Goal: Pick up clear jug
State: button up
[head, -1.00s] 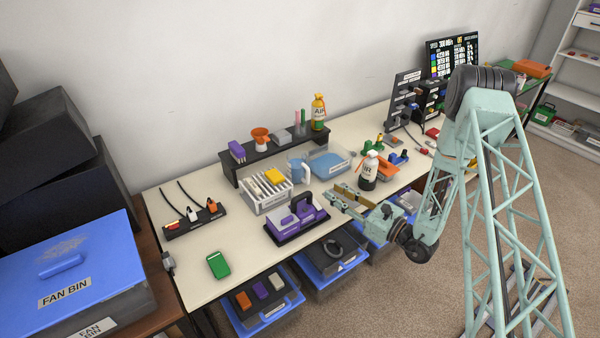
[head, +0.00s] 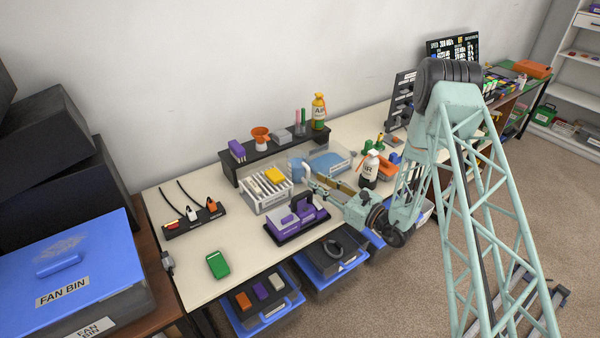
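The clear jug (head: 295,167) is a small see-through, bluish vessel. It stands on the table just right of the white rack and in front of the black riser shelf. My gripper (head: 319,176) reaches in from the right over the table, its fingers pointing up-left at the jug's right side. The fingers look apart, with tan inner pads showing. The near finger overlaps the jug's handle side, so I cannot tell whether it touches. The jug's right part is partly hidden.
The white rack (head: 264,199) stands close left of the jug, and a blue-lidded clear box (head: 330,163) lies behind the gripper. A black-and-white spray bottle (head: 369,168) stands to the right. The table's front left is mostly clear.

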aim_at(308, 176)
jog(key=shift+a, duration=0.1)
dwell(0.3)
jog(key=shift+b+x, duration=0.55)
jog(key=shift+x, duration=2)
grip_shut()
